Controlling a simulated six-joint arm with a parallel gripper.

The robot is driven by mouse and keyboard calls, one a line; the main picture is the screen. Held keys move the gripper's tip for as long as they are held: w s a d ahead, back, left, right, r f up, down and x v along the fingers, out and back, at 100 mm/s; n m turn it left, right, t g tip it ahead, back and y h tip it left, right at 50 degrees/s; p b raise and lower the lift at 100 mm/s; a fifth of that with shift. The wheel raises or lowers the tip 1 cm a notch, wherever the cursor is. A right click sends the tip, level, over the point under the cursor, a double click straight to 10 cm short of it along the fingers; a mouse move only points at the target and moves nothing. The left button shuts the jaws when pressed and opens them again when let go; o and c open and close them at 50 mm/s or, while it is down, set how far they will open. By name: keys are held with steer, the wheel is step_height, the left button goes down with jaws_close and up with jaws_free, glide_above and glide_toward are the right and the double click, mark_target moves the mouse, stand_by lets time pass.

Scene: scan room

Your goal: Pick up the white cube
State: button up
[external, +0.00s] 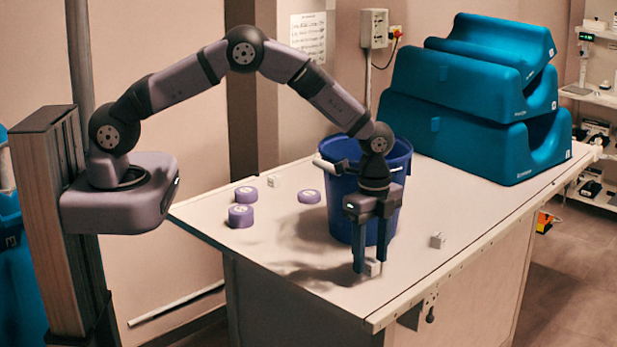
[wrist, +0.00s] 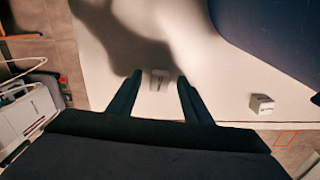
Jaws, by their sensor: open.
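My gripper (external: 370,266) points straight down over the front part of the table, open, its fingertips low near the tabletop. A small white cube (external: 374,269) stands between the fingertips, partly hidden by one finger. In the wrist view, this cube (wrist: 160,80) shows between the tips of my gripper (wrist: 160,76), with a visible gap on each side and a dark mark on its top. A second white cube (external: 437,241) stands to the right, also seen in the wrist view (wrist: 262,104). A third small white cube (external: 272,181) is at the back left.
A blue bin (external: 340,205) stands right behind my gripper. Several purple round pieces (external: 241,216) lie at the left of the table (external: 300,255). Stacked teal cradles (external: 470,115) fill the back right. The table's front edge is close to my gripper.

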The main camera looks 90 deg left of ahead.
mark_target(370, 261)
steer(key=shift+f, duration=0.3)
steer(key=c, duration=1.1)
steer(key=shift+c, duration=0.2)
step_height(370, 261, up, 10)
steer(key=b, duration=0.3)
steer(key=shift+b, duration=0.4)
